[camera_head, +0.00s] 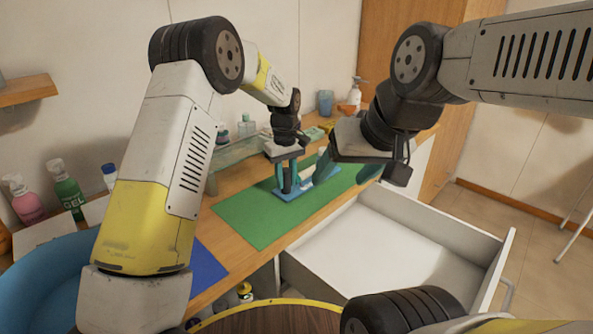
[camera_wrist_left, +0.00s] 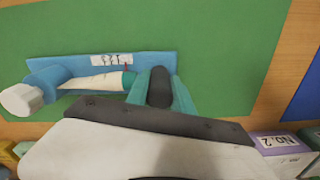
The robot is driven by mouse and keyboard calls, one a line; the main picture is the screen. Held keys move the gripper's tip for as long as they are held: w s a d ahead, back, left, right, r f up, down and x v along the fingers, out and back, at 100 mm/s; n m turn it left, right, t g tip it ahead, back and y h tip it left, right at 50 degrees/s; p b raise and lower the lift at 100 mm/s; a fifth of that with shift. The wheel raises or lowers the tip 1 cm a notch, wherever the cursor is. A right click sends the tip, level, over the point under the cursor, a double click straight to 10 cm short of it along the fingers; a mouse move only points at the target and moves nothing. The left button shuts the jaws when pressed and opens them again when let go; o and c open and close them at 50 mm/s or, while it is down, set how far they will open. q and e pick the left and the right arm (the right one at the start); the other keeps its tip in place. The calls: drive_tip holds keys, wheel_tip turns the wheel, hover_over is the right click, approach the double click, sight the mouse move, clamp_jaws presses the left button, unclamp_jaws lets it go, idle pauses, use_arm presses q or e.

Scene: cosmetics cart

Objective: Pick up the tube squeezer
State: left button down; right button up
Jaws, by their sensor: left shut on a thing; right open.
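The tube squeezer has a flat blue base (camera_head: 297,194) over the green mat; I cannot tell whether it touches the mat. In the left wrist view its base (camera_wrist_left: 75,66) carries a white label, a pale tube and a white knob at the left end. My left gripper (camera_head: 286,180) is above it, with teal fingers closed around its dark upright grip. The left wrist view shows the dark grip between the fingers (camera_wrist_left: 160,92). My right gripper (camera_head: 368,173) is open, to the right, above the mat's right side; its fingers are partly hidden.
An open white drawer (camera_head: 375,255) juts out in front of the counter. A blue round basin (camera_head: 45,285) is at the left, with bottles behind it. A glass shelf (camera_head: 232,153) and more bottles stand at the back. The green mat (camera_head: 245,215) has bare room at left.

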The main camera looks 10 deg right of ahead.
sight(286, 170)
use_arm(q)
drive_tip(key=shift+r, duration=0.5)
drive_tip(key=r, duration=0.2)
drive_tip(key=shift+s+r, duration=0.2)
drive_tip(key=shift+r, duration=0.2)
drive_tip(key=s+a+r, duration=0.1)
drive_tip(key=s, duration=1.4)
drive_tip(key=shift+s+a, duration=0.25)
drive_tip(key=shift+a, duration=0.1)
drive_tip(key=shift+r, duration=0.1)
drive_tip(key=shift+w+d+f, duration=0.3)
drive_tip(key=shift+w+f, duration=0.45)
drive_tip(key=shift+w, duration=1.9)
drive_tip(key=shift+w+d+f, duration=0.25)
drive_tip(key=shift+w+f, duration=0.5)
drive_tip(key=shift+w, duration=1.9)
drive_tip(key=shift+w+d+f, duration=0.3)
drive_tip(key=shift+w+f, duration=0.45)
drive_tip(key=shift+w, duration=1.9)
drive_tip(key=shift+f, duration=0.25)
